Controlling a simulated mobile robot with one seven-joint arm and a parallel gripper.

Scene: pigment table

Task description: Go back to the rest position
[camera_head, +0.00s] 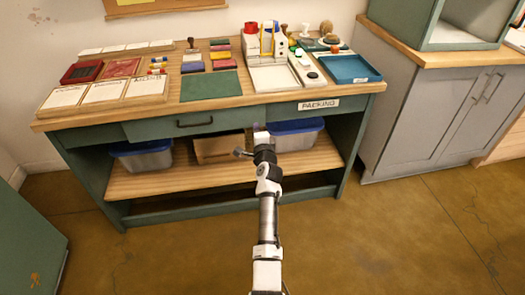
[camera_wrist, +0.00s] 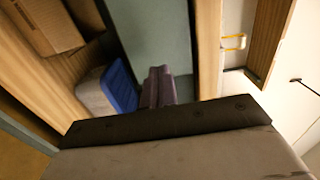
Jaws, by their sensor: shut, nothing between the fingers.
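My gripper (camera_head: 259,128) is at the end of my outstretched arm, in front of the green pigment table (camera_head: 170,127) and at about the height of its front edge in the head view. In the wrist view the two dark fingers of my gripper (camera_wrist: 158,86) are together, with nothing held between them. The exact gap between the fingers and the table front cannot be told.
Under the tabletop are blue-lidded bins (camera_head: 143,158) and a cardboard box (camera_head: 218,149). The tabletop holds white trays (camera_head: 63,97), a green mat (camera_head: 210,86) and a blue tray (camera_head: 350,69). A grey cabinet (camera_head: 430,110) stands right. The front floor is clear.

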